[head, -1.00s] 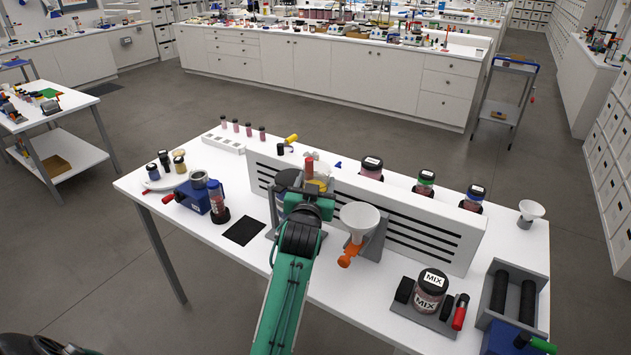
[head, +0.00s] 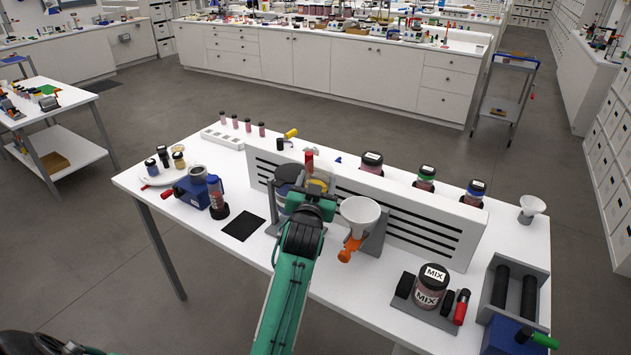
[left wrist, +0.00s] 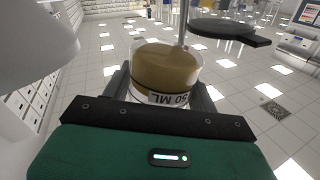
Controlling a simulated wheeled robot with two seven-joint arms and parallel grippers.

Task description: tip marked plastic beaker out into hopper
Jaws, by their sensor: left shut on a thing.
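My left gripper (head: 318,192) is shut on a clear beaker (left wrist: 165,78) of brown-yellow powder. The left wrist view shows its white label, partly hidden by the gripper, with "ML" legible. In the head view only a little of the beaker's yellow contents shows past the gripper. The hopper (head: 360,212) is a white funnel on a grey stand with an orange outlet, just right of the gripper. It also shows close by at the left of the left wrist view (left wrist: 30,45). The beaker is beside the hopper, apart from it. No powder is seen falling. My right gripper is out of view.
A dark round plate (head: 288,174) is close on the gripper's left, and a slotted white panel (head: 420,228) stands behind. A MIX jar (head: 431,287) sits in a grey holder at right. A blue device (head: 198,194) is at left.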

